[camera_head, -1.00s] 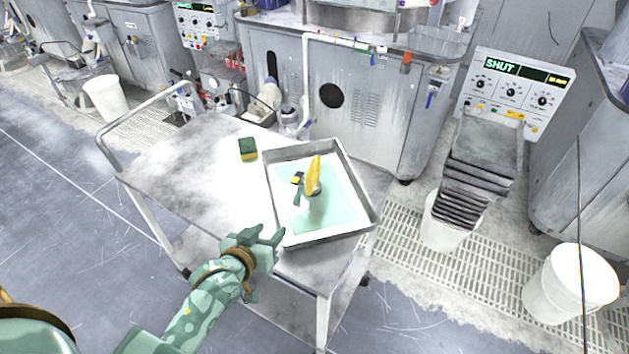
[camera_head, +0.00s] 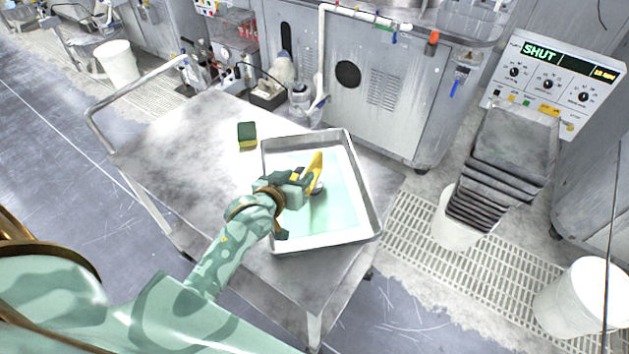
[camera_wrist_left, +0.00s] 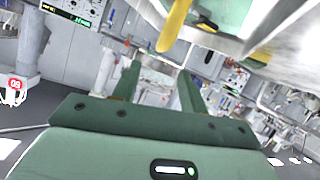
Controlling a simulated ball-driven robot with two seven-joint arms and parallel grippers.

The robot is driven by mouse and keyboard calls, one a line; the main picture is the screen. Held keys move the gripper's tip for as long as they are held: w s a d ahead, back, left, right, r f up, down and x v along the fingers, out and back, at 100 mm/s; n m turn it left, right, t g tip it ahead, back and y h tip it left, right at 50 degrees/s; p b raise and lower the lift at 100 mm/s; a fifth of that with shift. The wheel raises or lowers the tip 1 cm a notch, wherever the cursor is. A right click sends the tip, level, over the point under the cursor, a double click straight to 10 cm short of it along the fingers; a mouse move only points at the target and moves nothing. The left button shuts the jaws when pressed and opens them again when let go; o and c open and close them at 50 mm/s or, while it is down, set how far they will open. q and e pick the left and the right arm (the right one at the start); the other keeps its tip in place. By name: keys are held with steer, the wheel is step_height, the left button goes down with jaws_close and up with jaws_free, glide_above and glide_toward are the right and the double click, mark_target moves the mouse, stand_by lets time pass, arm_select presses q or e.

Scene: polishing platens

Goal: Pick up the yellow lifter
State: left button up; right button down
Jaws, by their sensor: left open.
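The yellow lifter (camera_head: 315,172) stands tilted in a shallow metal tray (camera_head: 376,208) with a pale green and white floor. A grey round part shows at its lower end. My left gripper (camera_head: 299,206) is open over the tray, just left of the lifter, and overlaps its lower part in the head view. In the left wrist view the lifter (camera_wrist_left: 173,27) hangs in the upper middle, beyond the spread fingers of my gripper (camera_wrist_left: 160,88) and not between them. I cannot tell whether a finger touches it. My right gripper is not in view.
The tray lies on a grey metal cart (camera_head: 190,150) with a rail handle at its left. A green and yellow sponge (camera_head: 247,135) lies left of the tray. A stack of grey trays (camera_head: 500,165) over a white bucket and a control panel reading SHUT (camera_head: 553,80) stand at right.

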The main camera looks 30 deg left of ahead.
mark_target(310, 166)
arm_select(q)
steer(key=b+x, duration=0.1)
steer(key=x, duration=0.4)
steer(key=shift+f, duration=0.15)
steer(key=shift+w, duration=0.2)
steer(key=b+x, duration=0.1)
steer(key=x, duration=0.1)
steer(key=b+x, duration=0.1)
steer(key=x, duration=0.2)
steer(key=shift+s+f, duration=0.1)
steer(key=shift+f, duration=0.25)
steer(key=shift+r, duration=0.1)
steer(key=shift+s, duration=0.1)
jaws_close()
stand_by(0.4)
